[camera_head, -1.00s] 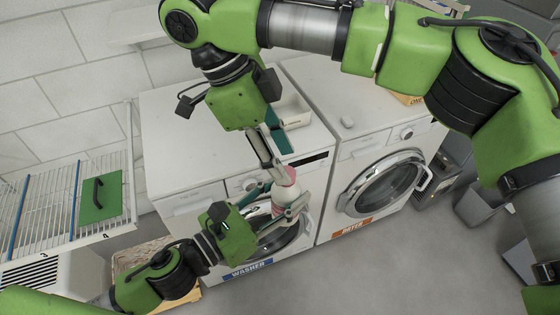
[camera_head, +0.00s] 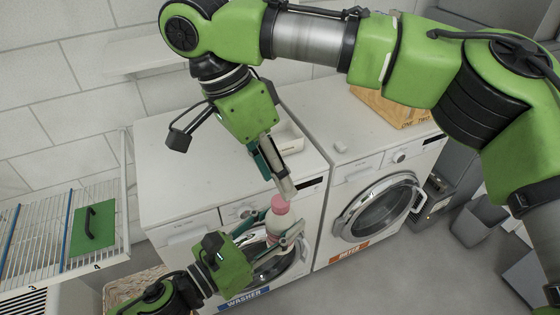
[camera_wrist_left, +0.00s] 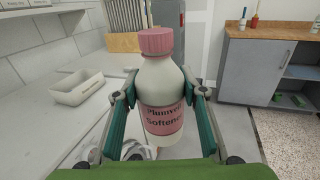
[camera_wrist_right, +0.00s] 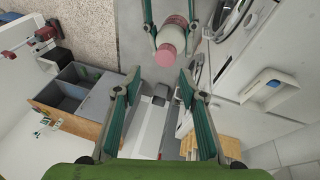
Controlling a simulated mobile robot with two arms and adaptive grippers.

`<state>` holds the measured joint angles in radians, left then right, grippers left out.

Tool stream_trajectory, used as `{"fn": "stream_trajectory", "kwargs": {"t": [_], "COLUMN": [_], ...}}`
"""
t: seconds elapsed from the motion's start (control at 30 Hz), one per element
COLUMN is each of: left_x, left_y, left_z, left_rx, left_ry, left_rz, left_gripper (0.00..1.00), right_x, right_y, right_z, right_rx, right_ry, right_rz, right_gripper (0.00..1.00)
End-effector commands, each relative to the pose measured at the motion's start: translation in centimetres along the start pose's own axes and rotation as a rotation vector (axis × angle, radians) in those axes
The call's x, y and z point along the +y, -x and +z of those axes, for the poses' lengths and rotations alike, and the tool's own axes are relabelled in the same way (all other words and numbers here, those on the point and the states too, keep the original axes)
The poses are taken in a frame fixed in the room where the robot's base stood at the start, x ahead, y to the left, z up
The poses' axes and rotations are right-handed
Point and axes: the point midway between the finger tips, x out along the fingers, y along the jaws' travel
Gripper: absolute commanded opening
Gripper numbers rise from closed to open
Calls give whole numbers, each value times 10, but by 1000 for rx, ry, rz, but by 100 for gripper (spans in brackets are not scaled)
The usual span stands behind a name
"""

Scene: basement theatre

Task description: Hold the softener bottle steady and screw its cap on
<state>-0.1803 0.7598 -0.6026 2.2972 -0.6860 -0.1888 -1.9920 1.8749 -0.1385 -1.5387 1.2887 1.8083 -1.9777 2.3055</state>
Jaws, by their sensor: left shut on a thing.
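The softener bottle (camera_wrist_left: 160,103) is white with a pink label, and its pink cap (camera_wrist_left: 156,42) sits on its top. In the head view the bottle (camera_head: 274,226) is in front of the washer, its cap (camera_head: 280,204) uppermost. My left gripper (camera_head: 270,236) is shut on the bottle's body from the side. My right gripper (camera_head: 284,188) is just above the cap. In the right wrist view its fingers stand wide apart with nothing between them, and the cap (camera_wrist_right: 166,54) shows beyond the fingertips. Whether the cap is fully tight cannot be told.
The washer (camera_head: 185,180) and dryer (camera_head: 340,110) stand side by side behind the bottle. An open white tray (camera_head: 287,137) is on the washer and a wooden crate (camera_head: 395,105) on the dryer. A wire rack (camera_head: 40,225) is at left.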

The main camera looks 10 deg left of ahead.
Motion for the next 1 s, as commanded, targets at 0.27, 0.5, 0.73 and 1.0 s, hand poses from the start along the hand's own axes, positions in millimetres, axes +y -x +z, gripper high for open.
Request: {"fn": "stream_trajectory", "kwargs": {"t": [0.27, 0.5, 0.73, 1.0], "left_x": [0, 0, 0, 0], "left_y": [0, 0, 0, 0], "left_z": [1, 1, 1, 1], "left_rx": [-1, -1, -1, -1], "left_ry": [0, 0, 0, 0], "left_rz": [0, 0, 0, 0], "left_gripper": [0, 0, 0, 0], "right_x": [1, 2, 3, 5], "right_y": [2, 4, 7, 11], "right_z": [-3, -5, -6, -8], "right_rx": [-34, -41, -25, 31], "right_ry": [576, 1076, 1552, 2109], "right_rz": [-43, -95, -156, -233], "right_gripper": [38, 38, 38, 38]}}
